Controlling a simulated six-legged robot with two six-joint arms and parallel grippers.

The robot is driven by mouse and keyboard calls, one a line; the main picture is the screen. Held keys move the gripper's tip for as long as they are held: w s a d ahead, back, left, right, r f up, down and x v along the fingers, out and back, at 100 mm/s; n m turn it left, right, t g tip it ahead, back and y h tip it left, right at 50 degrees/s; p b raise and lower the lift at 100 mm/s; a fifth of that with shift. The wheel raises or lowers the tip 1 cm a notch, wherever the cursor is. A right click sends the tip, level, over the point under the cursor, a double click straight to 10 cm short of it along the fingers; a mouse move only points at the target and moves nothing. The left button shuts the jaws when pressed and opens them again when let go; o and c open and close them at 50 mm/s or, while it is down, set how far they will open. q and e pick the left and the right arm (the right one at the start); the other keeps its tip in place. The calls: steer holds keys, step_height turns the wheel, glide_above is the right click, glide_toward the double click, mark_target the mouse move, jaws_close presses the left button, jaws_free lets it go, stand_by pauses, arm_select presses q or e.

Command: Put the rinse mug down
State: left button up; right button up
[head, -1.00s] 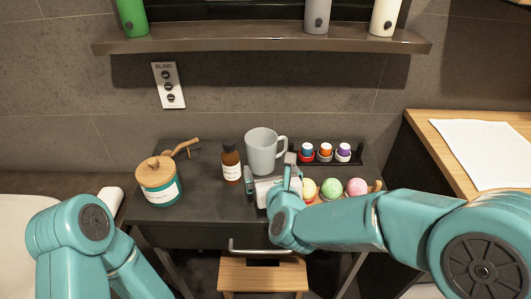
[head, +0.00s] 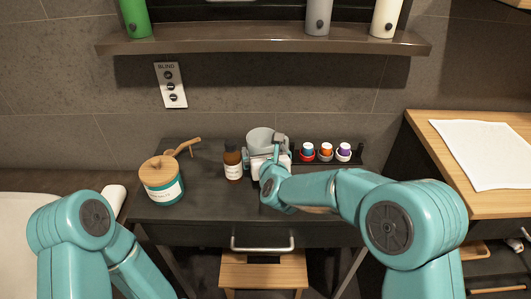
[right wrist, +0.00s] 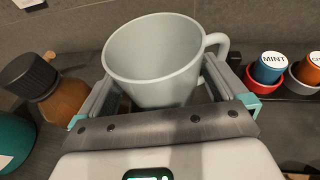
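The rinse mug (head: 262,138) is pale grey and appears upright on the dark vanity top (head: 210,196). In the head view its lower part and handle are hidden by my right gripper (head: 270,156). In the right wrist view the mug (right wrist: 155,60) lies between the two fingers of that gripper (right wrist: 160,92), with its handle to the right. The fingers are spread on either side of the mug, with a small gap visible at the left. The mug's base is hidden. My left arm shows at the lower left, but its gripper is out of view.
A brown bottle (head: 232,164) stands close left of the mug. A teal jar with a wooden lid (head: 162,184) is farther left, with a wooden-handled item (head: 184,148) behind it. A shelf (head: 270,45) hangs above.

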steer(key=c, duration=0.8)
steer(key=shift+o, duration=0.2)
step_height(320, 180, up, 19)
steer(key=p, duration=0.6)
steer(key=w+d+m+h+p, duration=0.1)
steer(key=d+p, duration=0.1)
steer(key=d, duration=0.5)
steer(key=shift+w+d+r+h, duration=0.15)
steer(key=shift+w+d+h, duration=0.15)
steer(key=shift+d, duration=0.1)
steer(key=shift+m+h, duration=0.6)
steer(key=shift+h, duration=0.1)
steer(key=s+d+f+p, duration=0.1)
steer(key=d+f, duration=0.1)
steer(key=d, duration=0.1)
steer(key=s+d+f+p, duration=0.1)
steer(key=d+f, duration=0.1)
steer(key=d, duration=0.1)
steer(key=s+d+f+p, duration=0.1)
steer(key=d+f, duration=0.1)
steer(key=d, duration=0.1)
steer(key=shift+d, duration=0.4)
steer(key=s+d+f+p, duration=0.3)
steer(key=s+d+f, duration=0.2)
steer(key=s+d, duration=0.15)
steer(key=s+a, duration=0.2)
steer(key=s+a+r, duration=0.1)
steer(key=s, duration=0.2)
steer(key=shift+a, duration=0.4)
